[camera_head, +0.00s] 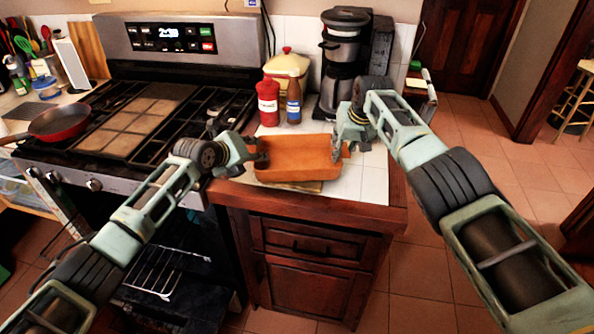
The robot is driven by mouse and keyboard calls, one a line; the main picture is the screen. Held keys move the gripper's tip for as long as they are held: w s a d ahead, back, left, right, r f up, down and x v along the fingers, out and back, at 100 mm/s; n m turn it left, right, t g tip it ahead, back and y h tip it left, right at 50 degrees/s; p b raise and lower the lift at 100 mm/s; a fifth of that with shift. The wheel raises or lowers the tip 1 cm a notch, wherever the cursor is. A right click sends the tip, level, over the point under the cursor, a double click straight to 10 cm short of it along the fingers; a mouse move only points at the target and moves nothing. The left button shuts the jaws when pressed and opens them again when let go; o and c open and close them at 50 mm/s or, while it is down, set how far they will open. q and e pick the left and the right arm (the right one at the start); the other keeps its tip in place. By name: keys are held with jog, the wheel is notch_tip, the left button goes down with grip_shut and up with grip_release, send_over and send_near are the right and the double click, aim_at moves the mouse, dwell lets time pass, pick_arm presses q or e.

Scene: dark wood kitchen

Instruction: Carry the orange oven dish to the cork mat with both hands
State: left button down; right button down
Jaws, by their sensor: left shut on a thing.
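The orange oven dish (298,160) is at the front of the white tiled counter, to the right of the stove, and looks level. My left gripper (261,156) is shut on the dish's left end. My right gripper (343,149) is at the dish's right end; its fingers are partly hidden, so I cannot tell whether they are closed on it. The cork mat (306,187) shows only as a tan strip below the dish's front edge. The dish covers the rest of it, and I cannot tell whether the two touch.
A red jar (268,103), a brown bottle (293,101), a cream and yellow container (287,66) and a coffee maker (343,55) stand behind the dish. The stove (140,115) is on the left, with a red pan (60,122). Bare tiles (372,178) show right of the dish.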

pick_arm(q)
jog(key=shift+w+a+f+b, duration=0.1)
jog(key=shift+a+f+b, duration=0.3)
jog(key=shift+f, duration=0.15)
pick_arm(e)
jog(key=shift+d+f, duration=0.35)
jog(key=shift+f, duration=0.2)
pick_arm(q)
jog(key=c, duration=1.8)
grip_release()
jog(key=shift+c, duration=0.2)
pick_arm(e)
jog(key=c, duration=1.7)
grip_release()
jog(key=shift+r, duration=0.1)
pick_arm(q)
jog(key=o, duration=0.3)
jog(key=shift+d+r, duration=0.15)
pick_arm(e)
jog(key=shift+o, duration=1.3)
jog(key=shift+s+a, duration=0.1)
pick_arm(q)
jog(key=shift+d, duration=0.1)
pick_arm(e)
jog(key=shift+a+r, duration=0.1)
pick_arm(q)
jog(key=shift+s, duration=0.2)
